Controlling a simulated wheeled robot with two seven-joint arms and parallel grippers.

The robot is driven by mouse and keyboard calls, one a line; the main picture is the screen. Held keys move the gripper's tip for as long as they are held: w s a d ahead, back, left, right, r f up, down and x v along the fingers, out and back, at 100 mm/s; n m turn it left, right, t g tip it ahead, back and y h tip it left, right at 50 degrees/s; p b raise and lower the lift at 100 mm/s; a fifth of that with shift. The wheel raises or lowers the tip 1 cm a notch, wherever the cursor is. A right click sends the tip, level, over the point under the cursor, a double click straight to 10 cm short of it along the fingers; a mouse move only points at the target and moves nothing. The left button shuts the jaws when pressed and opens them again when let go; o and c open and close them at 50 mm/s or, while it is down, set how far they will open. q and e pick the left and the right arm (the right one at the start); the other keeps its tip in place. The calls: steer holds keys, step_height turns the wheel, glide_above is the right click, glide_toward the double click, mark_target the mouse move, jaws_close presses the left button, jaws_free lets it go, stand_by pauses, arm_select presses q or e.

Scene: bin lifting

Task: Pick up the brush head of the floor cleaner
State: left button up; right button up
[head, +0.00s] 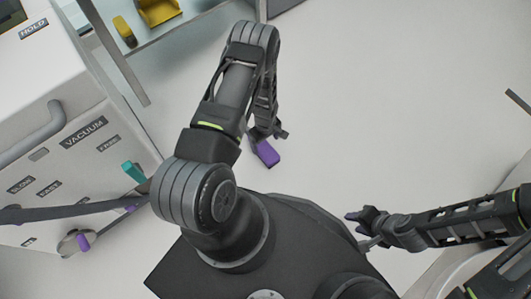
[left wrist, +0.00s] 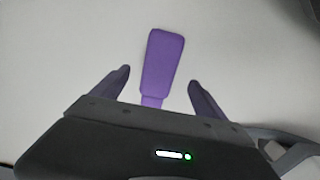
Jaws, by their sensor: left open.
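The brush head of the floor cleaner appears as a flat purple piece (head: 267,153) on the pale floor in the head view. In the left wrist view the purple piece (left wrist: 163,55) lies between the two fingers in the picture, its wide end beyond their tips. Its narrow lower end is partly hidden by the gripper body. My left gripper (left wrist: 158,80) is open, with purple fingertips on either side and a visible gap to the piece. Its height above the floor is unclear. My right gripper (head: 354,216) is at the lower right, away from the piece; its jaw gap is unclear.
A white cabinet labelled VACUUM (head: 84,132) stands at the left, with a grey-and-purple item (head: 76,241) and a teal piece (head: 134,172) beside it. A shelf (head: 165,38) with yellow items (head: 125,31) is above. The floor (head: 390,110) in the middle right is clear.

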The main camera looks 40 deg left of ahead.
mark_target(266, 149)
arm_select(q)
steer(key=shift+f+b, duration=0.5)
steer(key=shift+f, duration=0.85)
step_height(266, 149, down, 5)
steer(key=b, duration=0.2)
steer(key=shift+f+b, duration=0.1)
steer(key=shift+b, duration=0.25)
steer(key=c, duration=1.7)
